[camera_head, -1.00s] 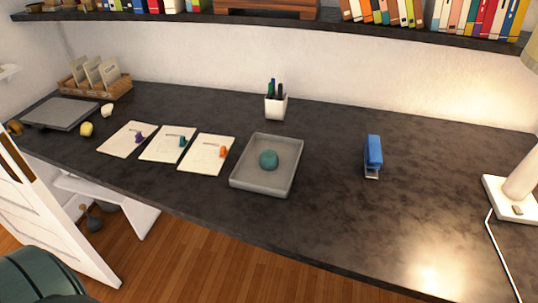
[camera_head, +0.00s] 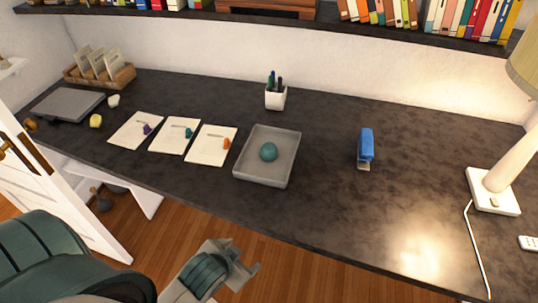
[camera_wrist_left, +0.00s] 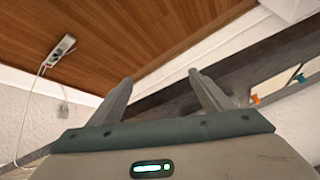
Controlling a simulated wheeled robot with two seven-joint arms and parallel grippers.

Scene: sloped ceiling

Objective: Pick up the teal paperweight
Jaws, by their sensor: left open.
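A round teal paperweight (camera_head: 268,152) rests inside a shallow grey tray (camera_head: 240,177) on the dark desk. A smaller teal piece (camera_head: 188,132) sits on the middle one of three paper sheets; it also shows in the left wrist view (camera_wrist_left: 300,78). My left gripper (camera_head: 243,258) is open and empty, in front of the desk's front edge and apart from the tray. In the left wrist view its two fingers (camera_wrist_left: 161,78) are spread with nothing between them. The paperweight in the tray is not visible in that view. My right gripper is not in view.
A white pen cup (camera_head: 276,97) stands behind the tray, and a blue stapler (camera_head: 366,146) stands to its right. A lamp (camera_head: 495,190) is at the far right. A bookshelf (camera_head: 330,26) overhangs the back. The desk between tray and stapler is clear.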

